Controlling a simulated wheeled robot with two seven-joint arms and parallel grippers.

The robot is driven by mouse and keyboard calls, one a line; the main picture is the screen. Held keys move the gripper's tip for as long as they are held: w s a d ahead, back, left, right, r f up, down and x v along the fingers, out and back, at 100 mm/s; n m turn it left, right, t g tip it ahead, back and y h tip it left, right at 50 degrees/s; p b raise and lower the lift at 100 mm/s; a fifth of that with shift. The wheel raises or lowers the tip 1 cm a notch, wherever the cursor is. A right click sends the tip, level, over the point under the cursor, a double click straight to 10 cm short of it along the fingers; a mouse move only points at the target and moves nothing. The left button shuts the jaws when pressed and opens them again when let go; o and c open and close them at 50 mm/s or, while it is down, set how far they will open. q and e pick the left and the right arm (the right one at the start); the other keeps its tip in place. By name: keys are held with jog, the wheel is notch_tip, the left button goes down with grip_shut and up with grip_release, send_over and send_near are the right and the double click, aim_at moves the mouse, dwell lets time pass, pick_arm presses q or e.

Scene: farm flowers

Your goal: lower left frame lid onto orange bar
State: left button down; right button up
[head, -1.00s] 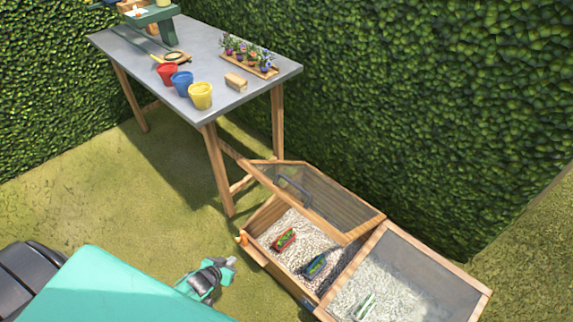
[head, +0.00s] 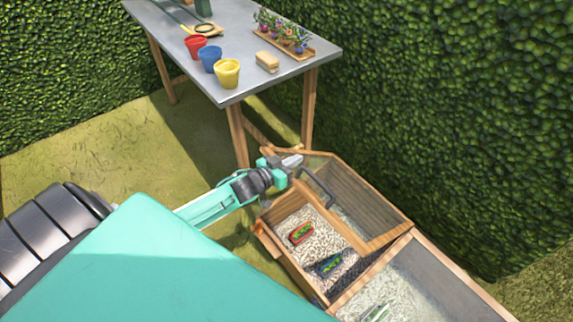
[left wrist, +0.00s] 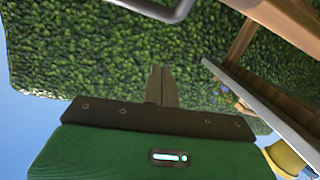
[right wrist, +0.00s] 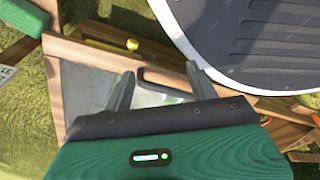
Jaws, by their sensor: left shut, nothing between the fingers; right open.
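The left frame lid (head: 372,205), a wood-framed mesh or glazed panel with a dark handle (head: 317,188), is tilted up over the left half of the wooden cold frame. The orange bar (head: 263,228) shows at the frame's near left corner. My left gripper (head: 291,162) is shut and empty, close to the lid's raised left edge beside the handle; contact cannot be told. My right gripper (right wrist: 160,88) is open over a wood-framed panel (right wrist: 88,88) with a handle.
Red (head: 302,232) and blue (head: 329,264) packets lie on pale gravel inside the frame. The right lid (head: 440,285) lies closed. A grey table (head: 235,75) with red, blue and yellow pots and a flower tray stands behind. A hedge (head: 450,110) borders the right.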

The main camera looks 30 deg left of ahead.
aim_at(301, 173)
pick_arm(q)
jog(key=x, duration=0.4)
jog(key=shift+w, duration=0.2)
jog(key=f, duration=0.1)
jog(key=s+f, duration=0.1)
jog(key=shift+s+d+f, duration=0.1)
jog(key=shift+f, duration=0.3)
jog(key=shift+s+f, duration=0.25)
jog(key=shift+f, duration=0.15)
jog(key=shift+f, duration=0.1)
